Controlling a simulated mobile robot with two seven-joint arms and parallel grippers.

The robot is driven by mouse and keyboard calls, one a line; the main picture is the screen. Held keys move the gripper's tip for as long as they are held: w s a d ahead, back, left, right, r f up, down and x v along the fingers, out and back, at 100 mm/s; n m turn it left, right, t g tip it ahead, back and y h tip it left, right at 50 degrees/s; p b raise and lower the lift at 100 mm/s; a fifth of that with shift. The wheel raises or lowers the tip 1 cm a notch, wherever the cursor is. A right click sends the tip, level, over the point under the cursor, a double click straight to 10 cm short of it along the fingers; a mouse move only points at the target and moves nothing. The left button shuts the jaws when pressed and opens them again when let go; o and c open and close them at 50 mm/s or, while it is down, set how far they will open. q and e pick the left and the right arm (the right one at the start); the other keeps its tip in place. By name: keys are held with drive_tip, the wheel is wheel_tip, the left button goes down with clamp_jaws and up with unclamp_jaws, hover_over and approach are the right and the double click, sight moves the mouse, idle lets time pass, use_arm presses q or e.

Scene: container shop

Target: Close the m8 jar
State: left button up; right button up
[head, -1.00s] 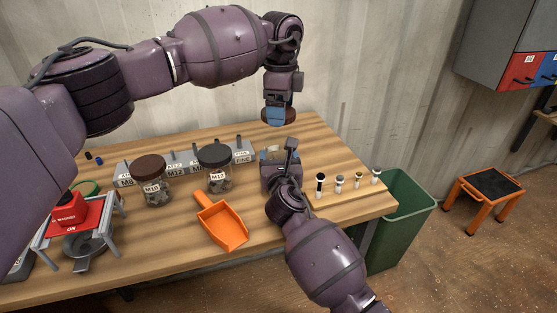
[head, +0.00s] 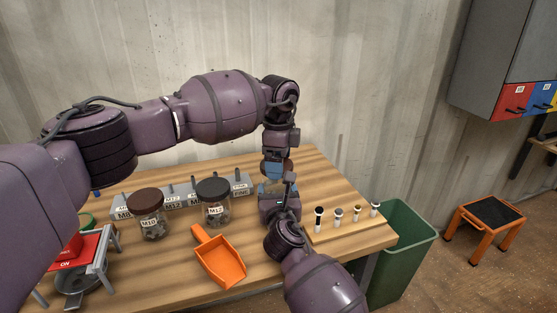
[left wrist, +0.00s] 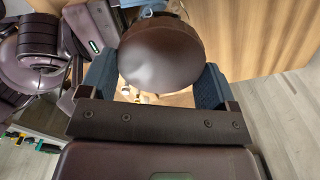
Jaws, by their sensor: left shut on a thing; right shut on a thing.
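A round dark brown lid (left wrist: 160,55) fills the space between the two blue fingers of my left gripper (left wrist: 158,85), which is shut on it. In the head view my left gripper (head: 275,166) points down, with an edge of the lid showing beside its fingers. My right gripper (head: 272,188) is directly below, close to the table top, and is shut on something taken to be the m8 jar. That jar is almost wholly hidden behind the right gripper, and its label does not show. I cannot tell whether the lid touches the jar's rim.
An M10 jar (head: 148,222) and an M12 jar (head: 214,208), both lidded, stand to the left. An orange scoop (head: 220,262) lies in front of them. Several small upright pieces (head: 338,215) stand at the right edge, beside a green bin (head: 400,240).

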use_arm(q)
drive_tip(key=shift+f, duration=0.15)
drive_tip(key=shift+f, duration=0.75)
drive_tip(key=shift+f, duration=0.55)
